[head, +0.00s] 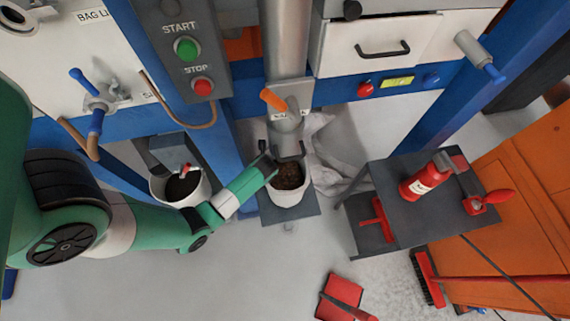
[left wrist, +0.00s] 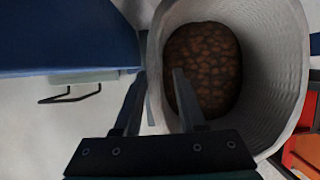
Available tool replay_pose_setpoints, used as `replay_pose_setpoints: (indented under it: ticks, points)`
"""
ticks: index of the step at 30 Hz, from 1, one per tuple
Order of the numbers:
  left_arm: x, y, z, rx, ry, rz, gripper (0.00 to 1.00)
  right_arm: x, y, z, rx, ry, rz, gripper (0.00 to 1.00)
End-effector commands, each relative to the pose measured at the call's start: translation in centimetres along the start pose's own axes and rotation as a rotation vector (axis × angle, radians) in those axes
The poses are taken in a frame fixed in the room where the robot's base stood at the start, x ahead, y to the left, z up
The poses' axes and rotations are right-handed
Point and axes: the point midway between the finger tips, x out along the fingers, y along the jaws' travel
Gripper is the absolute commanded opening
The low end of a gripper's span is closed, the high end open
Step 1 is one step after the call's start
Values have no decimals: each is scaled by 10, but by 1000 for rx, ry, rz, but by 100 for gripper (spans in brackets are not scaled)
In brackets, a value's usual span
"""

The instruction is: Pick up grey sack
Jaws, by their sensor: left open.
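A pale grey open sack (head: 290,200) with brown lumpy contents stands under the metal spout in the head view. Its woven wall also shows large in the left wrist view (left wrist: 285,95). My left gripper (head: 268,158) is at the sack's upper left rim. In the left wrist view its two dark fingers (left wrist: 156,88) are apart, one outside the rim and one over the opening. The rim lies between them, and I cannot tell whether they touch it. My right gripper is not in view.
A white bucket (head: 176,190) with dark contents stands left of the sack. Crumpled pale sheeting (head: 325,155) lies behind it. A red dustpan (head: 340,296) lies in front; much of the front floor is free.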

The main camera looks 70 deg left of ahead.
Motion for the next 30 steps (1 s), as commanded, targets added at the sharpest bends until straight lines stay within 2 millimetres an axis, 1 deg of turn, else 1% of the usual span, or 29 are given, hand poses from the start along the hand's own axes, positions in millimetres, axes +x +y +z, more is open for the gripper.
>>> replay_pose_setpoints:
  ticks: [1, 6, 8, 9, 13, 30]
  points:
    - [2, 0, 0, 0, 0, 0, 40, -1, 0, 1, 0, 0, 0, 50]
    - [1, 0, 0, 0, 0, 0, 40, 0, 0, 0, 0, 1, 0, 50]
    - [1, 0, 1, 0, 0, 0, 31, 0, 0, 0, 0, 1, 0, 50]
    - [1, 0, 0, 0, 0, 0, 24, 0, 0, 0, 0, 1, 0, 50]
    - [1, 0, 0, 0, 0, 0, 1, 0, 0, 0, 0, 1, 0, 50]
    - [1, 1, 0, 1, 0, 2, 0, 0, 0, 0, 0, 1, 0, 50]
